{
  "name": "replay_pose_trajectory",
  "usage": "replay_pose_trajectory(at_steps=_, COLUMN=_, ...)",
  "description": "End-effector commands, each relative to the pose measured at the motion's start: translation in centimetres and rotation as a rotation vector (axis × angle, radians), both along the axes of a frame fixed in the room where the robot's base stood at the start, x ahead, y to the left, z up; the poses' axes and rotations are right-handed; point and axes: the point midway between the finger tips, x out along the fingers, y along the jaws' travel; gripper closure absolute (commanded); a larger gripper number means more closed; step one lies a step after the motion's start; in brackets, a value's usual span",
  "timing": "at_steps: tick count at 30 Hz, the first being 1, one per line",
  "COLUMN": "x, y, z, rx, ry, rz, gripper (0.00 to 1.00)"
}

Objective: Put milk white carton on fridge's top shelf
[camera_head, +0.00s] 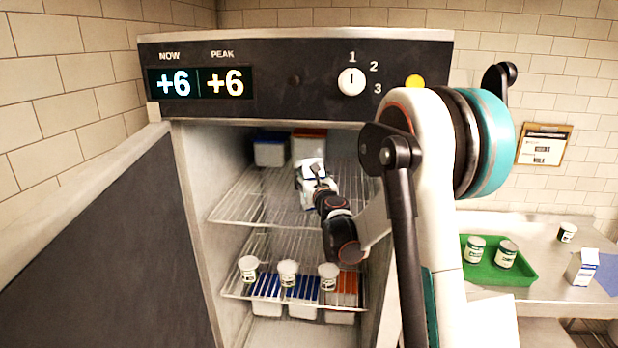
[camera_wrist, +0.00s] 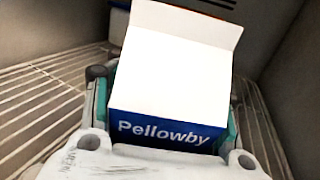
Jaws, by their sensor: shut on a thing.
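My gripper (camera_head: 314,180) is inside the open fridge, at the level of the top wire shelf (camera_head: 240,205). In the wrist view my gripper (camera_wrist: 165,115) is shut on a white carton (camera_wrist: 172,68) with a blue band reading "Pellowby", one finger on each side. The wire shelf (camera_wrist: 40,100) shows on both sides of the carton there. In the head view my gripper mostly hides the carton. I cannot tell whether its base touches the shelf.
Two bins, blue-topped (camera_head: 269,153) and red-topped (camera_head: 308,146), stand at the top shelf's back. Several tubs, including one tub (camera_head: 249,268), line the lower shelf's front. A green tray (camera_head: 530,279) and another carton (camera_head: 581,268) are on the right counter. The top shelf's left front is clear.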

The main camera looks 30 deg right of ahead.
Motion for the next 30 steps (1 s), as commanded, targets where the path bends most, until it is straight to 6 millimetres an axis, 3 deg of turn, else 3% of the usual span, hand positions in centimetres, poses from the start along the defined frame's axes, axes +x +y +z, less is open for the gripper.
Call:
replay_pose_trajectory(at_steps=4, x=0.0, y=0.0, z=-0.4, rx=0.0, ry=0.0, rz=0.0, gripper=0.95)
replay_pose_trajectory(at_steps=5, x=0.0, y=0.0, z=-0.3, rx=0.0, ry=0.0, rz=0.0, gripper=0.46)
replay_pose_trajectory(at_steps=8, x=0.0, y=0.0, z=-0.3, rx=0.0, ry=0.0, rz=0.0, gripper=0.23)
replay_pose_trajectory(at_steps=22, x=-0.1, y=0.0, z=0.2, rx=0.0, ry=0.0, rz=0.0, gripper=0.23)
replay_pose_trajectory(at_steps=30, x=-4.8, y=1.0, z=0.2, rx=0.0, ry=0.0, rz=-0.001, gripper=0.23)
